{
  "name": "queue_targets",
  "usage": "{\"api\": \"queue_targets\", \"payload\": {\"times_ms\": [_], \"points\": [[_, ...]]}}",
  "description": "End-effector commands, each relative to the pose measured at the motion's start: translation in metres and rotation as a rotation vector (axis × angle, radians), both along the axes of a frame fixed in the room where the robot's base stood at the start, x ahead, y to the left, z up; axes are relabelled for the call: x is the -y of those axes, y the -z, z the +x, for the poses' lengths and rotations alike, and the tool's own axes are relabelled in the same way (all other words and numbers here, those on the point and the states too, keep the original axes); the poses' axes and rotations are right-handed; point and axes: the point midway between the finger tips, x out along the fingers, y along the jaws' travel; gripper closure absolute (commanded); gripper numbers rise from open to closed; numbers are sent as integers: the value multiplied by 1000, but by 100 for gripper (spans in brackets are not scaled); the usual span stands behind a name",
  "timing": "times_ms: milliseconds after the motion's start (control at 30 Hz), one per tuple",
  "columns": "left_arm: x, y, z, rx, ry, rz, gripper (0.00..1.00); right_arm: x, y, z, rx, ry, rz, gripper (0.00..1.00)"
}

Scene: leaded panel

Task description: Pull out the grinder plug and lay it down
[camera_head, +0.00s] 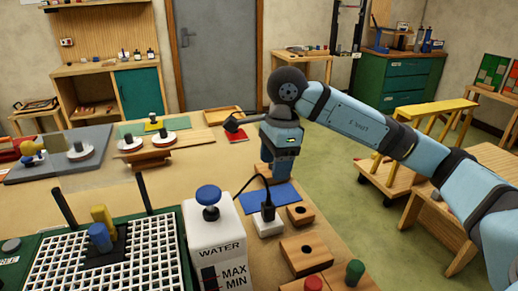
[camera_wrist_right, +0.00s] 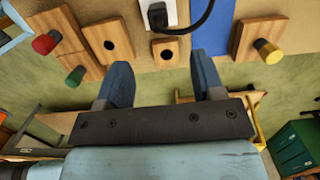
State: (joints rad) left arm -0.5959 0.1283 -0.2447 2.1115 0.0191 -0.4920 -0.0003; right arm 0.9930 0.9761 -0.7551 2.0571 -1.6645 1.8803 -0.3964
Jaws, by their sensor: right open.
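The black grinder plug (camera_head: 268,211) stands upright in a white socket block (camera_head: 268,229) on the bench. Its black cable (camera_head: 239,193) arches up from it and runs left behind the water container. The plug (camera_wrist_right: 158,16) and the white socket (camera_wrist_right: 170,6) also show at the top of the right wrist view, with the cable (camera_wrist_right: 205,16) curving right. My right gripper (camera_head: 283,176) points down behind the plug, over the far part of the blue mat. In the wrist view its fingers (camera_wrist_right: 160,64) are apart, with nothing between them. My left gripper is out of view.
The blue mat (camera_head: 283,196) lies behind the socket. Wooden blocks with holes (camera_head: 306,252) (camera_head: 300,214) stand to its right and front. A WATER container (camera_head: 216,238) and a white grid (camera_head: 150,251) are to the left. Red (camera_head: 313,284) and green (camera_head: 355,270) knobs stand near the front.

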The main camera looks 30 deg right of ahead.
Motion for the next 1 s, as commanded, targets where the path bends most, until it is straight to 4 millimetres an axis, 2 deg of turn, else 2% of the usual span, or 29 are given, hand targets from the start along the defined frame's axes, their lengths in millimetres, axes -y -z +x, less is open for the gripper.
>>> {"api": "queue_targets", "payload": {"times_ms": [167,700,833,1000], "points": [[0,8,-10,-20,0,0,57,-2,16,0,-4,0,0,38],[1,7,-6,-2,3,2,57,-14,115,2,-4,0,1,38],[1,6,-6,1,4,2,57,-15,129,3,-3,-1,0,38],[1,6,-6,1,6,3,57,-16,136,3,-1,-1,-1,38]]}}
